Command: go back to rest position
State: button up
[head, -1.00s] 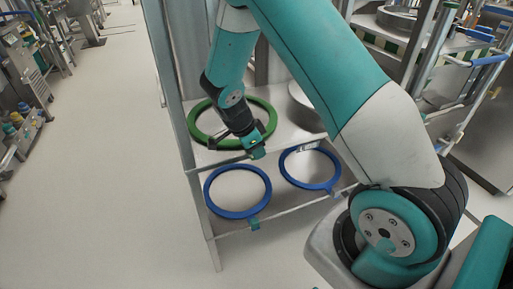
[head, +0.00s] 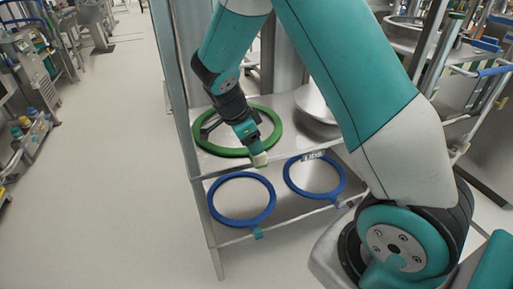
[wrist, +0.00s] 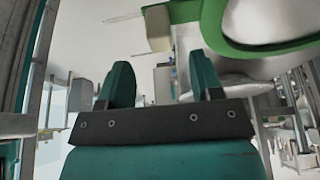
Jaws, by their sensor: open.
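My gripper (head: 246,132) is in front of the rack, above the front edge of a green ring-shaped rim (head: 224,153) on the upper shelf. In the wrist view my gripper (wrist: 160,76) has its two teal fingers spread apart with nothing between them. The green rim (wrist: 215,22) shows at the top right there, with a beige tab (wrist: 158,28) beyond the fingertips. The beige tab also shows in the head view (head: 260,160), just below my gripper. The gripper looks apart from the tab. The arm hides part of the rim.
Two blue rims, left (head: 241,219) and right (head: 289,179), sit on the level below. A round metal vessel (head: 313,103) stands right of the green rim. The rack's metal post (head: 180,110) is close left of my arm. The floor (head: 110,170) to the left is clear.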

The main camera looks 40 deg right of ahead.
jog(key=shift+r, duration=0.15)
dwell(0.4)
jog(key=s+a+r+n+t+y, duration=0.25)
jog(key=s+r+n, duration=0.3)
jog(key=n, duration=0.55)
jog(key=s+a+r+n+t+y, duration=0.2)
jog(key=s+a+r+n, duration=0.15)
jog(key=s+n, duration=0.5)
jog(key=s+a+r+n+g+y+p, duration=0.3)
jog(key=s+a+r+n+p, duration=0.3)
jog(key=a+r, duration=0.7)
jog(key=s+r+n+y, duration=0.1)
jog(key=s+n, duration=0.1)
jog(key=n, duration=0.1)
jog(key=shift+s+a+r+p, duration=0.25)
jog(key=shift+s+a+p, duration=0.05)
jog(key=shift+s+p, duration=0.1)
